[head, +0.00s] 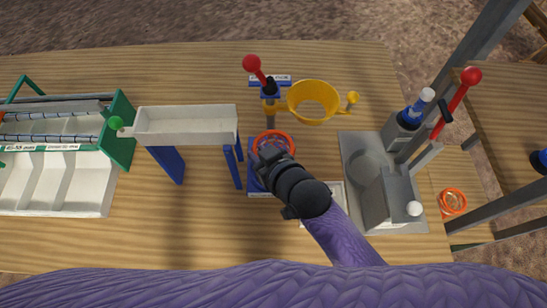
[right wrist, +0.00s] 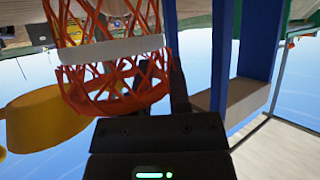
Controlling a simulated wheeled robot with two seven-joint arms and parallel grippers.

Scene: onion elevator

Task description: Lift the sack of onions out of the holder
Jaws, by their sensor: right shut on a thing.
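The sack (head: 273,138) is an orange net; its round orange rim shows in the head view just beyond my right gripper (head: 268,154). In the right wrist view the orange net (right wrist: 115,88) fills the space before the jaws, with a white band across it. My right gripper, also in the right wrist view (right wrist: 150,95), is shut on the sack. The blue holder (head: 256,187) is around and below this spot, partly hidden by my gripper and arm. Onions inside the net cannot be made out. My left gripper is out of view.
A yellow funnel (head: 297,101) stands just behind, with a red-knobbed lever (head: 252,64) beside it. A white chute (head: 186,124) on blue legs is close on the left. A grey machine (head: 385,198) stands at right, another orange net (head: 453,201) beyond it.

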